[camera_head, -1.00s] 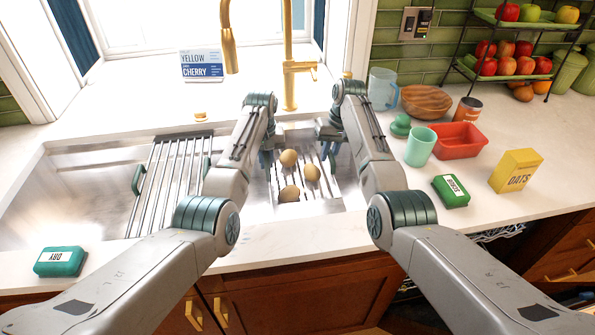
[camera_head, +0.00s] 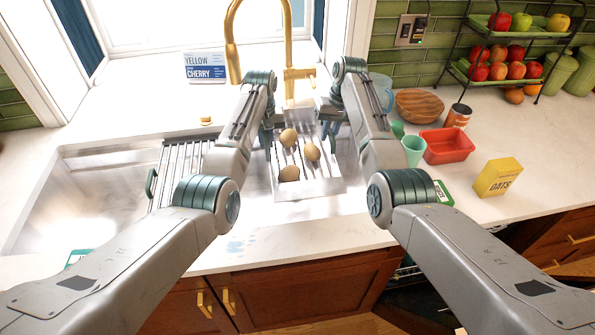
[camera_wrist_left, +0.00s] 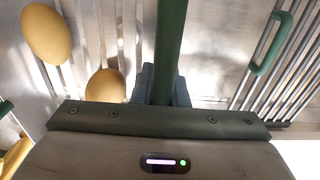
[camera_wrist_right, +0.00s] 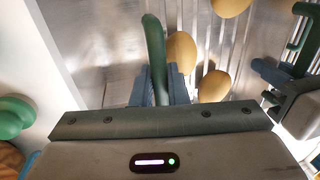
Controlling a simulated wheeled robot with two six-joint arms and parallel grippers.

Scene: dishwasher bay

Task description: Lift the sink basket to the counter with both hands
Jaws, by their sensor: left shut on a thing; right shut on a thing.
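The sink basket (camera_head: 312,187) is a metal, barred tray over the right part of the sink, with several egg-shaped, tan items (camera_head: 289,173) inside. It looks roughly level; its height above the sink floor is hard to judge. My left gripper (camera_head: 267,138) is at its left side, shut on a green handle (camera_wrist_left: 171,45) in the left wrist view. My right gripper (camera_head: 330,132) is at its right side, shut on the other green handle (camera_wrist_right: 154,42) in the right wrist view. My forearms hide parts of the sink.
A barred rack (camera_head: 182,160) with green handles lies across the sink's left part. The gold faucet (camera_head: 290,80) stands behind the basket. Right of it are a mint cup (camera_head: 413,150), a red tub (camera_head: 447,145) and an oats box (camera_head: 497,177). The front counter strip (camera_head: 300,232) is mostly bare.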

